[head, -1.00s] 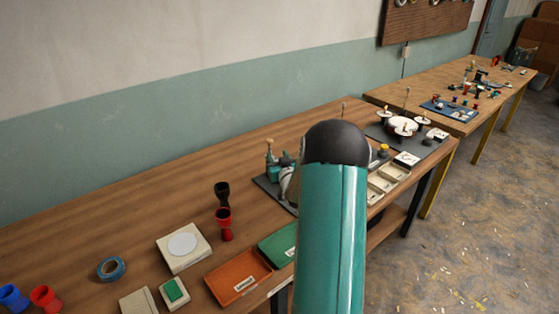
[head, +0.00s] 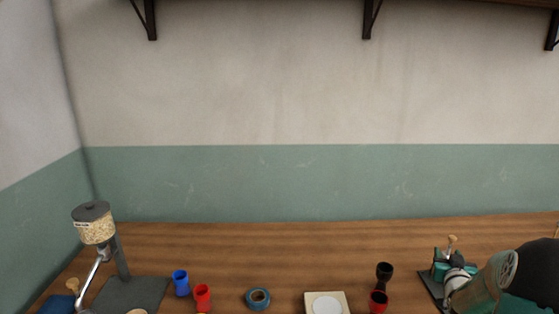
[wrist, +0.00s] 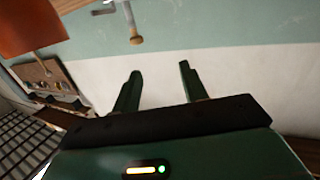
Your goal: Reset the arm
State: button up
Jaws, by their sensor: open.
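My gripper (wrist: 160,72) shows in the wrist view with its two dark green fingers apart and nothing between them. In the head view a rounded black and green part of my arm fills the lower right corner, and the gripper itself is not seen there. A red goblet drum (head: 378,301) and a black one (head: 384,274) stand on the wooden bench (head: 290,245). A blue drum (head: 181,283) and another red drum (head: 202,298) stand further left.
A hopper machine (head: 96,225) stands at the left end of the bench. Blue tape (head: 258,298), a pale block with a white disc (head: 327,304) and a green clamp device (head: 449,272) lie along the front. The bench's back strip is clear.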

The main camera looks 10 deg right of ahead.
jog(key=s+a+r+n+g+y, duration=0.15)
jog(key=a+r, duration=0.35)
jog(key=a, duration=0.7)
jog(key=s+a+r+n+g+y, duration=0.1)
jog(key=s+a+r+g+y, duration=0.15)
jog(key=a+r, duration=0.65)
jog(key=s+a+f+n+g+y, duration=0.1)
jog(key=s+a+g+y, duration=0.1)
jog(key=s+a, duration=0.8)
jog(key=s+a+f+n+g+y, duration=0.1)
jog(key=s+a+f+g, duration=0.1)
jog(key=s+a, duration=0.9)
jog(key=s+g, duration=0.1)
jog(key=s, duration=0.1)
jog(key=shift+s+n+g+y, duration=0.3)
jog(key=shift+n+y, duration=0.05)
jog(key=shift+y, duration=0.05)
